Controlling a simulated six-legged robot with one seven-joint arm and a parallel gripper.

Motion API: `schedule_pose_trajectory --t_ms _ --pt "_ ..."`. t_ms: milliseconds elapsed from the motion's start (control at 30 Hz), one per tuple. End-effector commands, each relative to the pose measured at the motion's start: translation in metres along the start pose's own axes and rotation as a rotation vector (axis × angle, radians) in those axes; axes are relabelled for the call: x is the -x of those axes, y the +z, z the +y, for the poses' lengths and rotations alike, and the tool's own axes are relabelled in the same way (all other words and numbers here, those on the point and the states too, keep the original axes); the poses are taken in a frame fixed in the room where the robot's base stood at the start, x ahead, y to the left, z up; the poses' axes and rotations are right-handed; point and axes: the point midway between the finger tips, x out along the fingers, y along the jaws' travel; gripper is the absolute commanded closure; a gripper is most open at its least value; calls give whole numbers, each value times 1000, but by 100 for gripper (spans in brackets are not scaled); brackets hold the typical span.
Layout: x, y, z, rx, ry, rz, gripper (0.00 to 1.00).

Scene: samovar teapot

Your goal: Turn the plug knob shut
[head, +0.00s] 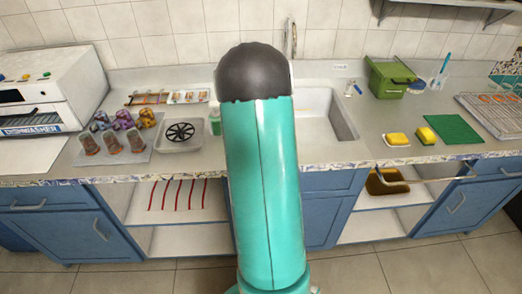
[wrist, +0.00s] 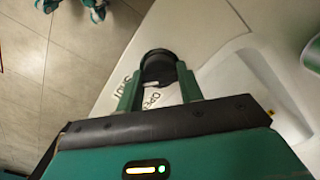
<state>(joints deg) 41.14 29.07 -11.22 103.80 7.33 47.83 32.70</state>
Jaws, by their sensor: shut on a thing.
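The dark round plug knob (wrist: 158,68) is in the upper middle of the wrist view. The two green fingers of my gripper (wrist: 159,82) stand on either side of it and are shut on it. Printed words lie on the pale surface beside the knob: one reads OPEN (wrist: 153,99), and another, seen turned and partly covered, looks like SHUT (wrist: 124,84). The knob's pointing direction is not clear. In the head view my raised arm covers the middle of the counter, and neither the knob nor my gripper shows.
A white sink (head: 325,118) is right of my arm, with a green box (head: 391,80) and yellow sponges (head: 398,139) farther right. Cups (head: 111,142) and a black round rack (head: 181,132) stand to the left. A pale recess (wrist: 270,85) lies right of the knob.

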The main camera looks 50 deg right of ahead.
Motion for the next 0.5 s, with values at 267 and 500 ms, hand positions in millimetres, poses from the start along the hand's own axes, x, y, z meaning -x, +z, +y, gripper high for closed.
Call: schedule_pose_trajectory --t_ms 267,500 --pt "1 0 -1 -89 -2 2 86" --pt "1 -1 -1 -105 -2 2 86"
